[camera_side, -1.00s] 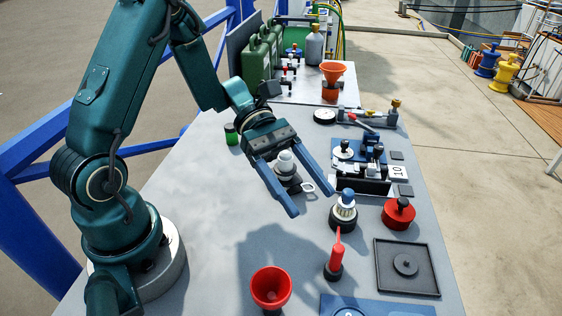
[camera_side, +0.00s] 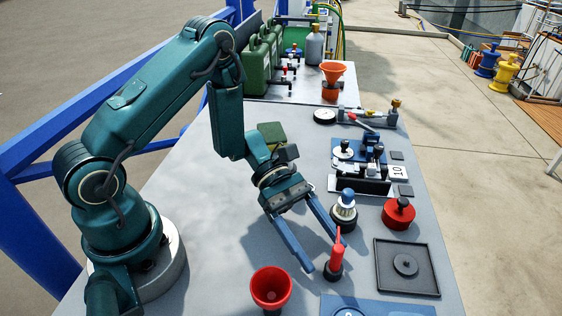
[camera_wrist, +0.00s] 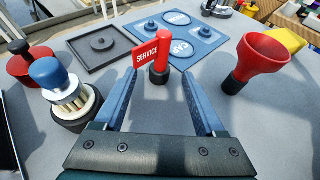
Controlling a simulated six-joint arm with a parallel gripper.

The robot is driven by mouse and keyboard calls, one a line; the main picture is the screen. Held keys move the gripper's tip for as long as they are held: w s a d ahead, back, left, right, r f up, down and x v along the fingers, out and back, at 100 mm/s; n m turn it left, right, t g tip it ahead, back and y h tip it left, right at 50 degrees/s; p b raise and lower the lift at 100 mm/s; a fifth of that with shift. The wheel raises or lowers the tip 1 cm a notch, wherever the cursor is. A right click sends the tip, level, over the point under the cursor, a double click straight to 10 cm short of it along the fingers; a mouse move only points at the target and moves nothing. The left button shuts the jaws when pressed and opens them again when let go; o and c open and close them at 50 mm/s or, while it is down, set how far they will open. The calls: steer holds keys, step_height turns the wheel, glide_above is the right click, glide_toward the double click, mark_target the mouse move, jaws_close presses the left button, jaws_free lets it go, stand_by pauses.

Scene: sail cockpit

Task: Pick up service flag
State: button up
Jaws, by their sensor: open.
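The service flag (camera_wrist: 147,55) is a red plate with white "SERVICE" lettering on a red post (camera_wrist: 160,50) with a dark round base. It stands upright on the grey table, and in the side view its red post (camera_side: 337,256) shows near the right fingertip. My gripper (camera_wrist: 163,85) is open and empty, its two blue fingers pointing toward the flag. In the wrist view the post stands between the finger lines, just beyond the tips. In the side view my gripper (camera_side: 328,254) is low over the table, and the gap to the post is hard to judge.
A blue-topped white part (camera_side: 345,207) stands close to the right finger. A red funnel cup (camera_side: 270,287) stands to the left of the flag. A black tray (camera_side: 381,284), a red knobbed canister (camera_side: 398,213) and a blue panel (camera_side: 375,306) lie around it.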

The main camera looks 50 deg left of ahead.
steer(key=shift+x, duration=1.35)
jaws_close()
steer(key=shift+r, duration=0.1)
